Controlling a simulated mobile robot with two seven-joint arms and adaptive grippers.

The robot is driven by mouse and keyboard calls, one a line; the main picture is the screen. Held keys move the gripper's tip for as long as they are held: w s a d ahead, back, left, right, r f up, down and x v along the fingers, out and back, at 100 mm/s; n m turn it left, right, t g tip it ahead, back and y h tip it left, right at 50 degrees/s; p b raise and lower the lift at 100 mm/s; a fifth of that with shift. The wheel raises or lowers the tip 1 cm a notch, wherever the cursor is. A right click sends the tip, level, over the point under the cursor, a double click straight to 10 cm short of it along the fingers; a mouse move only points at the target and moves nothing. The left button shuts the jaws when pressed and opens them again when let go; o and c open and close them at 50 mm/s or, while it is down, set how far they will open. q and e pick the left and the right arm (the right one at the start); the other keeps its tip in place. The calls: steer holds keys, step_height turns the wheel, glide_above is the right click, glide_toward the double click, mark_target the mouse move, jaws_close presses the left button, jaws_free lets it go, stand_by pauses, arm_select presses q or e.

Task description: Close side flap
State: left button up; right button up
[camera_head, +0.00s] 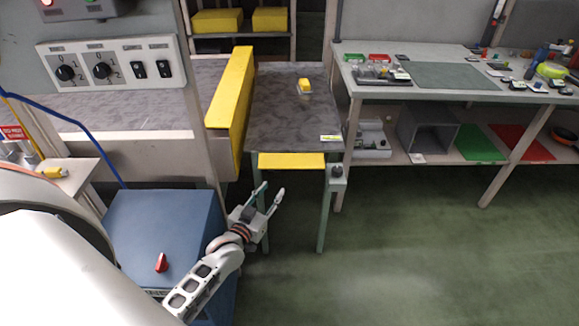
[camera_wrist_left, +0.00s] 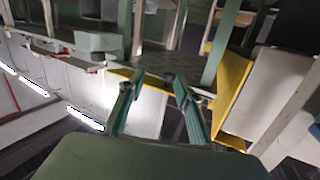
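A yellow flap (camera_head: 291,160) lies along the front edge of a small dark-topped table (camera_head: 262,125), above its green legs. It looks roughly level, but I cannot tell its exact angle. My left gripper (camera_head: 271,189) is open and empty, in front of and below the flap, apart from it. In the left wrist view the open fingers (camera_wrist_left: 153,82) point toward a yellow strip (camera_wrist_left: 155,82), apparently the same flap. A tall yellow guard (camera_head: 232,100) stands on the table's left side and shows as a yellow frame (camera_wrist_left: 232,92) in the wrist view. My right gripper is out of view.
A yellow object (camera_head: 305,86) sits on the small table. A grey switch box (camera_head: 338,176) is at its front right corner. A blue cabinet (camera_head: 150,235) stands left of my gripper. A workbench (camera_head: 445,78) is at right; green floor (camera_head: 410,260) is clear.

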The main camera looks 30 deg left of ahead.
mark_target(276, 171)
arm_select(q)
steer(key=shift+n+t+y, duration=0.3)
steer(key=shift+n+y, duration=0.2)
steer(key=shift+n, duration=0.1)
steer(key=w+a+b, duration=0.1)
steer(key=w, duration=0.1)
steer(key=w+a+b, duration=0.1)
steer(key=w, duration=0.2)
steer(key=w+a+b, duration=0.1)
steer(key=w, duration=0.2)
steer(key=shift+w+a+r, duration=0.1)
steer(key=shift+w+r, duration=0.05)
steer(key=shift+r, duration=0.25)
steer(key=shift+w+r, duration=0.1)
steer(key=shift+w, duration=0.15)
steer(key=shift+w+r, duration=0.15)
steer(key=shift+w, duration=0.05)
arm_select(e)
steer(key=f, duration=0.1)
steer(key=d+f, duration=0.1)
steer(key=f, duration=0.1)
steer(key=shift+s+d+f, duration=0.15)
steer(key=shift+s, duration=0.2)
arm_select(q)
jaws_close()
